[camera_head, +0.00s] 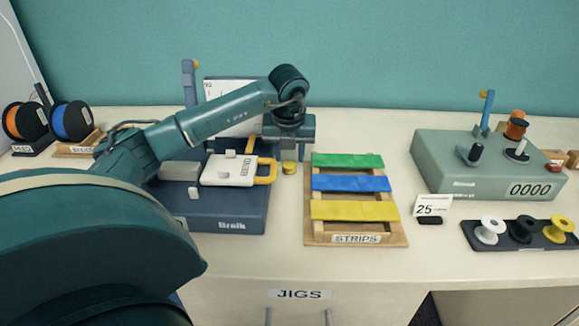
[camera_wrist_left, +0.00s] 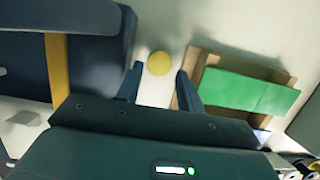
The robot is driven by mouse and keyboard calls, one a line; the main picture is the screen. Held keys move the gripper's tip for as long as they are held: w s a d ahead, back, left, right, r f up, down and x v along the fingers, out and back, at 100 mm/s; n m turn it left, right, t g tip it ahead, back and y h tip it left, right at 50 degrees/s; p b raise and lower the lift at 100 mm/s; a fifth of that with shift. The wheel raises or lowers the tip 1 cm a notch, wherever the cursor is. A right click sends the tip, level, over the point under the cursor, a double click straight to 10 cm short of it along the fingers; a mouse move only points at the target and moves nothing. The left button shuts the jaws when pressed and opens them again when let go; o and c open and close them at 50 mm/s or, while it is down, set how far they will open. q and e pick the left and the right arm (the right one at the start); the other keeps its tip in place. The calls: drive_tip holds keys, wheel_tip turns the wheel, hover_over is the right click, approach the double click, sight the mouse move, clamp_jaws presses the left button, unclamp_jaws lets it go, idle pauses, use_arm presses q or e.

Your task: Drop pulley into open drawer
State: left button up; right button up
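A small yellow round piece (camera_head: 289,168) stands on the table between the dark blue machine and the strips rack. It also shows in the left wrist view (camera_wrist_left: 159,63); I cannot tell for sure that it is the pulley. My left gripper (camera_head: 291,150) is just above and behind it, pointing down. In the left wrist view its two fingers (camera_wrist_left: 158,83) are apart, with the yellow piece beyond their tips and nothing held. A drawer front labelled JIGS (camera_head: 300,294) with two handle posts shows below the table edge; no open drawer inside is visible. My right gripper is out of view.
The dark blue machine (camera_head: 225,212) with a white plate stands left of the yellow piece. The STRIPS rack (camera_head: 313,226) is close on the right. A grey-green counter box (camera_head: 440,170) and a tray of spools (camera_head: 473,238) are further right. The front table strip is clear.

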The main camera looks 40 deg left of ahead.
sight(289, 164)
use_arm(q)
drive_tip(key=shift+x, duration=1.6)
drive_tip(key=shift+s, duration=0.1)
drive_tip(key=shift+c, duration=0.4)
drive_tip(key=c, duration=0.6)
